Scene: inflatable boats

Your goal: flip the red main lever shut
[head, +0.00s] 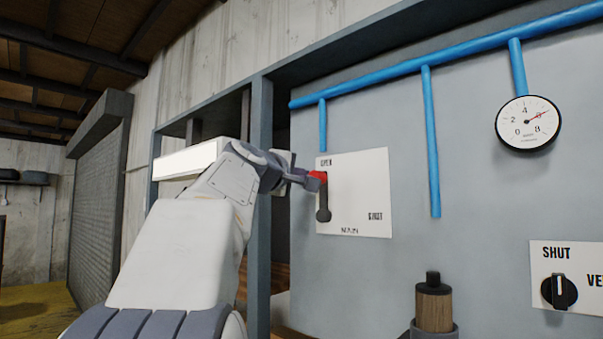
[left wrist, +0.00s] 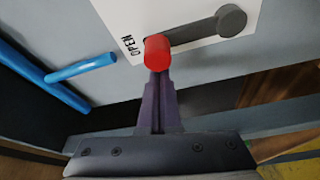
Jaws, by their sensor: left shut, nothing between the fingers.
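The main lever has a red tip (head: 318,176) and a dark arm (head: 323,200). It points up, with its red end by the word OPEN on the white plate (head: 362,195); SHUT is printed at the plate's lower right. My left gripper (head: 307,180) is shut and empty, with its fingertips at the left side of the red tip. In the left wrist view the closed fingers (left wrist: 158,90) end right at the red tip (left wrist: 157,49), seemingly touching it. The dark pivot (left wrist: 231,20) also shows there. My right gripper is not in view.
Blue pipes (head: 430,140) run across the grey panel (head: 470,220). A round gauge (head: 528,124) is at upper right. A black knob (head: 559,291) on another plate is at lower right. A wood-and-black cylindrical object (head: 433,305) stands below. A grey post (head: 260,200) is beside my left arm.

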